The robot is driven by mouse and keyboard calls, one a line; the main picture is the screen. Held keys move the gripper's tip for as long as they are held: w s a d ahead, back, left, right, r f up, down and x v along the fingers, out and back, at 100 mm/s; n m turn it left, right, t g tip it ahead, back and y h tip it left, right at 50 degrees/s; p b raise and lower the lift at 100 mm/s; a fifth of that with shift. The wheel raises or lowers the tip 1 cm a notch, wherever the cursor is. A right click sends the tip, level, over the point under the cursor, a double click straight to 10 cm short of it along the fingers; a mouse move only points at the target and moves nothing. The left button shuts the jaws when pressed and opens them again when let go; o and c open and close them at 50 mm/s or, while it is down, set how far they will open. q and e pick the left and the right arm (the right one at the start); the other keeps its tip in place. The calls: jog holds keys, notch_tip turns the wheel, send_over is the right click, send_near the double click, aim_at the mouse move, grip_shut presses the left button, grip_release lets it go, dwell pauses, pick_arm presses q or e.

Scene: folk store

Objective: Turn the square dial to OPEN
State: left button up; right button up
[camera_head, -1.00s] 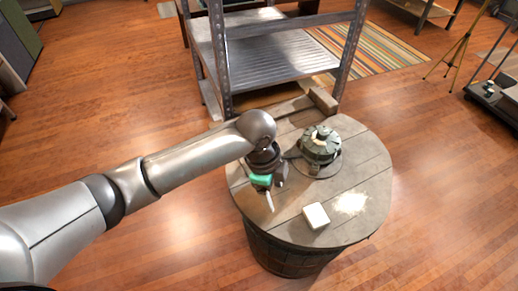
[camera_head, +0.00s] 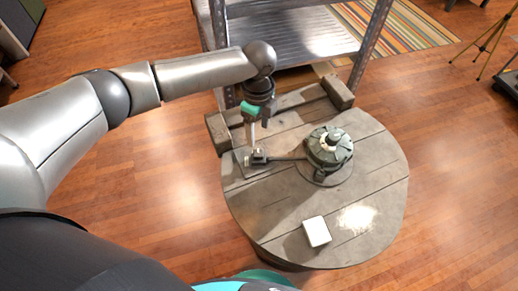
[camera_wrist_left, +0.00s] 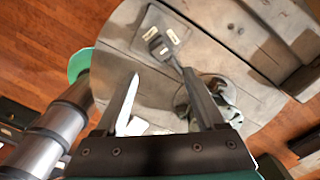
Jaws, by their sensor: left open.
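The square dial (camera_head: 258,157) is a small dark block on a flat plate at the left of the round table top. It also shows in the left wrist view (camera_wrist_left: 157,43), on a grey plate with small pale labels too small to read. A dark bar runs from it to a round grey-green device (camera_head: 330,149). My left gripper (camera_head: 254,145) points down close above the dial. In the wrist view its open fingers (camera_wrist_left: 162,75) are apart with nothing between them, and the dial shows beyond the tips. I cannot tell whether they touch it. My right gripper is not in view.
The wooden barrel table (camera_head: 365,180) has a white block (camera_head: 316,232) near its front. Wooden beams (camera_head: 338,92) lie along its back edge. A metal shelf (camera_head: 290,38) stands behind. The table's right side is clear.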

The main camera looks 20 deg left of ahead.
aim_at(258, 153)
pick_arm(q)
notch_tip(258, 153, down, 10)
jog(key=b, duration=0.2)
jog(key=shift+w+r+b, duration=0.1)
jog(key=shift+r+b, duration=0.05)
jog(key=shift+b, duration=0.15)
jog(key=shift+f, duration=0.4)
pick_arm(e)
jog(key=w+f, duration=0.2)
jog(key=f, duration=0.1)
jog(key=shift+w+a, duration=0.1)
pick_arm(q)
jog(key=shift+c, duration=1.4)
grip_shut()
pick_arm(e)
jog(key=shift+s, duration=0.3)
